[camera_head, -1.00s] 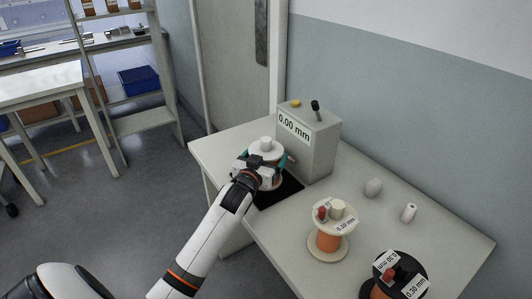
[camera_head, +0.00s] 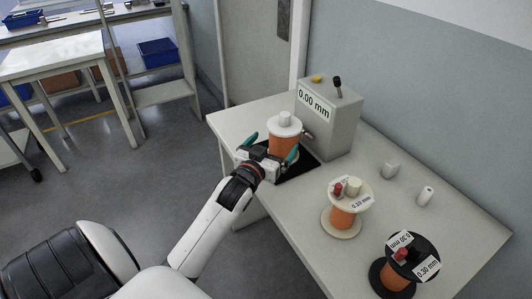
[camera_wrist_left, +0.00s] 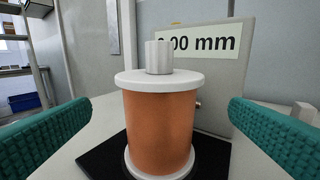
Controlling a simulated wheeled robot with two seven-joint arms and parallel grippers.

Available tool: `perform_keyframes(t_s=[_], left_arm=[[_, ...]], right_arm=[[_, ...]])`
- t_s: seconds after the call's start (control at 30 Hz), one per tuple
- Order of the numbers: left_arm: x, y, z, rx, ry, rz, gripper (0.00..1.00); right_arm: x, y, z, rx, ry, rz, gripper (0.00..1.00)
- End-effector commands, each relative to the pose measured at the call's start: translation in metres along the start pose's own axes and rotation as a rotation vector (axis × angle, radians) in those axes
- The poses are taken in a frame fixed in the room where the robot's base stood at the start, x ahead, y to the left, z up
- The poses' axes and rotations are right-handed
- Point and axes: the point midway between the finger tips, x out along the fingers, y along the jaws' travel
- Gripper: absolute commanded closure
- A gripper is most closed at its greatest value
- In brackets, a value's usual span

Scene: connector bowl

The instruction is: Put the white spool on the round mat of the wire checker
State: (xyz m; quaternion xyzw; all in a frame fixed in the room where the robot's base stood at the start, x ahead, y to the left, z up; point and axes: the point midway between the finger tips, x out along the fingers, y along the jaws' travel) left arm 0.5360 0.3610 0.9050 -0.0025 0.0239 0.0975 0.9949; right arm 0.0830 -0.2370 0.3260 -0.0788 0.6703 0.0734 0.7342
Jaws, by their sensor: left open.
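The white spool (camera_head: 283,131), wound with orange wire and with a pale knob on top, stands upright on a dark pad (camera_head: 300,168) in front of the wire checker (camera_head: 331,120). The pad looks square-cornered; I cannot make out a round mat, and the spool's base hides the pad's middle. The checker's label reads 0.00 mm. My left gripper (camera_head: 272,147) is open at the near side of the spool. In the left wrist view the spool (camera_wrist_left: 158,130) stands upright ahead between the widely spread green fingers, with clear gaps at both sides. My right gripper is not in view.
A cream spool (camera_head: 341,217) with orange wire and a black-flanged spool (camera_head: 396,285) stand nearer on the white table (camera_head: 300,220). Two small pale objects, one blocky (camera_head: 390,170) and one cylindrical (camera_head: 426,195), stand near the wall. The checker carries a black lever (camera_head: 337,86).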

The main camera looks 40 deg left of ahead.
Motion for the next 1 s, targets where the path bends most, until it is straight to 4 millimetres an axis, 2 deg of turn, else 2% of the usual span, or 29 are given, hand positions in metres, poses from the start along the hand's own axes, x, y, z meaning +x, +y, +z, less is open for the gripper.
perform_keyframes(t_s=[0.1, 0.3, 1.0], left_arm=[[-0.022, 0.000, -0.001, 0.000, 0.002, 0.000, 0.00], [-0.039, 0.000, 0.000, 0.000, 0.001, 0.001, 0.00], [-0.041, 0.000, 0.000, 0.001, 0.000, 0.001, 0.00]], right_arm=[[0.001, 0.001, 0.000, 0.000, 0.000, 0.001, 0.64], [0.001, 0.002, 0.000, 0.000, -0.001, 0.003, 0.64], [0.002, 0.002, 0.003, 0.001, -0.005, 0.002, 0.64]])
